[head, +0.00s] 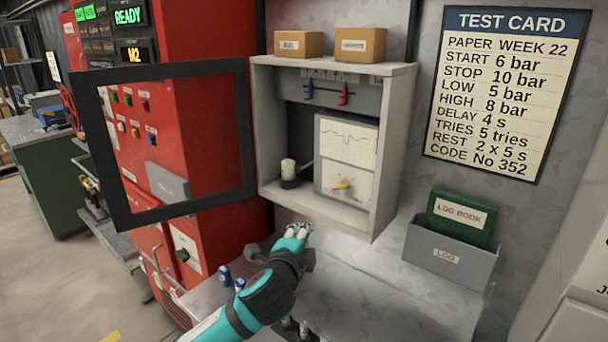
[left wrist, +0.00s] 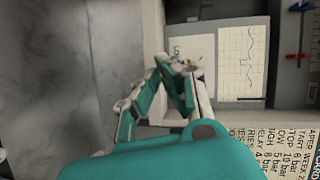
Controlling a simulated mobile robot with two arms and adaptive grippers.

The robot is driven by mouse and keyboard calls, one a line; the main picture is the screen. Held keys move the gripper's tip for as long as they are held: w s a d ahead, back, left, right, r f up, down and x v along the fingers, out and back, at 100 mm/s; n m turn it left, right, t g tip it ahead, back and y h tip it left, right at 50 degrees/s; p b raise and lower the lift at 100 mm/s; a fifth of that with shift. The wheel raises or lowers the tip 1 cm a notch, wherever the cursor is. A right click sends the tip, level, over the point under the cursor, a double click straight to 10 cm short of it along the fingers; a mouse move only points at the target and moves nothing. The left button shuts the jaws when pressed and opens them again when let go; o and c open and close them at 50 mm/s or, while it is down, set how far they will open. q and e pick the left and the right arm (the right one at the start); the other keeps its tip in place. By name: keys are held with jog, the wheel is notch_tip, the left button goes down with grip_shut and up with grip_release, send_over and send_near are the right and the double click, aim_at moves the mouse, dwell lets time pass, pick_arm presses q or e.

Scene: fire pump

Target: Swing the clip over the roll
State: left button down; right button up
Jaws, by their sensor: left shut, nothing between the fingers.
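A small white roll (head: 288,167) stands on a dark round base in the lower left of the open grey wall cabinet (head: 384,150). A dark slim part (head: 304,166) lies between the roll and the chart recorder (head: 347,140); I cannot tell if it is the clip. The recorder has chart paper above and a brass-coloured knob (head: 342,185) below. My left gripper (head: 298,229) is shut and empty, near the cabinet's lower front edge. In the left wrist view its fingers (left wrist: 176,68) cover part of the recorder's lower panel. The roll is not clear there. My right gripper is out of view.
The cabinet's dark-framed door (head: 122,218) stands open to the left, before the red pump panel (head: 215,45). Two cardboard boxes (head: 361,45) sit on top. A log book holder (head: 450,256) hangs at right. Blue cans (head: 224,275) stand on the ledge below.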

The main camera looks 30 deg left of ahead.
pick_arm(q)
notch_tip(320, 180, up, 7)
jog(key=w+a+m+t, duration=0.1)
jog(key=shift+w+a+m+t+y, duration=0.2)
jog(key=shift+w+m+t+y, duration=0.1)
jog(key=shift+m+t, duration=0.1)
jog(key=shift+w+f, duration=0.1)
jog(key=shift+w, duration=0.05)
jog(key=s+a+p+x, duration=0.1)
jog(key=a+p+x, duration=0.2)
jog(key=x, duration=0.9)
jog(key=shift+w+p, duration=0.25)
jog(key=shift+p, duration=0.55)
jog(key=shift+f, duration=0.1)
